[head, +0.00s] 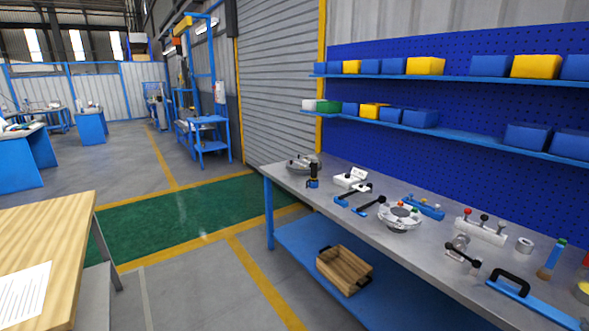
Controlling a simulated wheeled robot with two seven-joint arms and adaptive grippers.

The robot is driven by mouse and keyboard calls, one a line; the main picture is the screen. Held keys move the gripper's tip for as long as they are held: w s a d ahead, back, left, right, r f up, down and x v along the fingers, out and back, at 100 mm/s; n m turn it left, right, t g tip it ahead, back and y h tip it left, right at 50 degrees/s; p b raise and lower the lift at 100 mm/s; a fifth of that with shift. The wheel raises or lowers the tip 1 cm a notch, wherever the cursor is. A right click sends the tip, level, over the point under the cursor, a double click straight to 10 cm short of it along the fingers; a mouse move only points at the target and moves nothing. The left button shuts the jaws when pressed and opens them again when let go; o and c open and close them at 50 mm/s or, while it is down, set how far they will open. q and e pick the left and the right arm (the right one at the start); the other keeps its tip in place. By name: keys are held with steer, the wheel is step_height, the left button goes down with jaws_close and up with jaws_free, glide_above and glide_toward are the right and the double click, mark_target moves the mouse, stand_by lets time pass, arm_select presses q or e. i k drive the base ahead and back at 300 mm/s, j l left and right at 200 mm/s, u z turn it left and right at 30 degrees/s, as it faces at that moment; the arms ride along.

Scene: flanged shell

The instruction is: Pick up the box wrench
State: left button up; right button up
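Neither of my grippers shows in the head view. On the grey workbench (330,176) at the right lie two slim tools with blue and dark parts, a farther one (352,195) and a nearer one (369,207). Either may be the box wrench, but they are too small to tell. They lie side by side, apart from each other, left of a round flanged metal shell (399,219) with coloured knobs on top. Nothing is seen touching either tool.
Around them stand a white block (350,179), a dark upright tool (313,178), a blue holder (426,207), a knobbed rack (481,229) and a black-handled blue tool (532,297). A wooden crate (343,270) sits on the lower shelf. A wooden table (45,235) stands left; floor between is clear.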

mark_target(382, 199)
steer(key=i+l+u, duration=0.1)
steer(key=i, duration=0.45)
steer(key=i+l+u, duration=0.1)
steer(key=i+l, duration=0.2)
steer(key=i, duration=0.2)
steer(key=i+l+u, duration=0.1)
steer(key=i+l, duration=0.15)
steer(key=i, duration=0.25)
